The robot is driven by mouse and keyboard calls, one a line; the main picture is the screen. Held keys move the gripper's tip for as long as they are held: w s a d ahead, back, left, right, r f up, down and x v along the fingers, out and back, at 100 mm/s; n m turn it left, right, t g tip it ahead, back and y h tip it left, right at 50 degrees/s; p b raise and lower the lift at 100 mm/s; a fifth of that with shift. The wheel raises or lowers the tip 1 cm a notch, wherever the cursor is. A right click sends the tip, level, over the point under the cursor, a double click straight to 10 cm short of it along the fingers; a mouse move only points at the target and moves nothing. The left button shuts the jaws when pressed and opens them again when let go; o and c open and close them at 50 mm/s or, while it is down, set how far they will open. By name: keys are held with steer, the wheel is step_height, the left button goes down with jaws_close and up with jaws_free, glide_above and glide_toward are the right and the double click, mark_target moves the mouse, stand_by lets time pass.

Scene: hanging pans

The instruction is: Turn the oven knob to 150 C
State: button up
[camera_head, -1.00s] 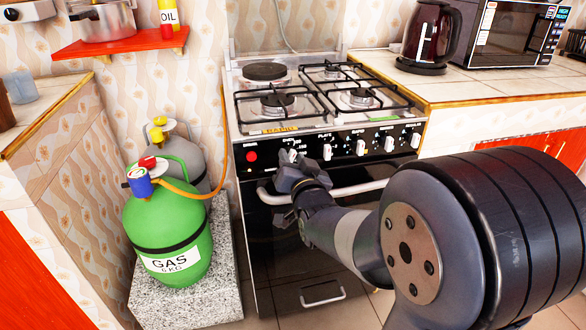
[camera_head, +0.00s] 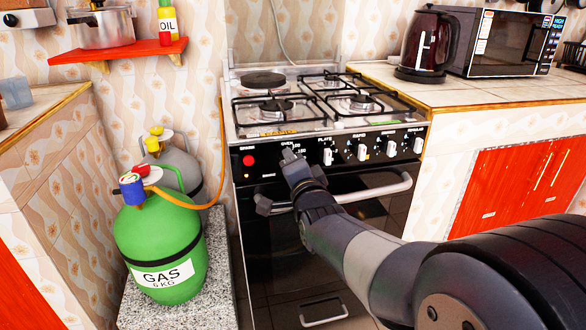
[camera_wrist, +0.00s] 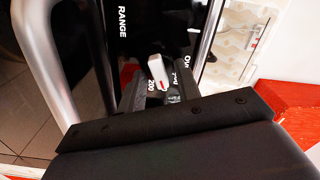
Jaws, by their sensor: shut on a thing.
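The oven knob is the leftmost of the white knobs on the black stove panel (camera_head: 270,162), under the "OVEN" label. In the head view my gripper (camera_head: 289,158) is at this knob and mostly covers it. In the wrist view the oven knob (camera_wrist: 158,71) is white with a red mark at its lower end, near a printed "200". My gripper (camera_wrist: 152,92) is shut on the knob there. The exact setting cannot be read, as the gripper hides part of the dial.
A silver oven handle (camera_head: 378,192) runs just below the gripper. Other white knobs (camera_head: 363,153) stand to the right. A green gas bottle (camera_head: 160,245) with an orange hose stands left of the stove. Red cupboard doors (camera_head: 510,190) are at right.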

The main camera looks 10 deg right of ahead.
stand_by(0.4)
steer(key=o, duration=1)
steer(key=shift+c, duration=0.2)
steer(key=s+p, duration=0.2)
steer(key=s, duration=0.8)
steer(key=shift+s, duration=0.4)
steer(key=shift+w, duration=0.15)
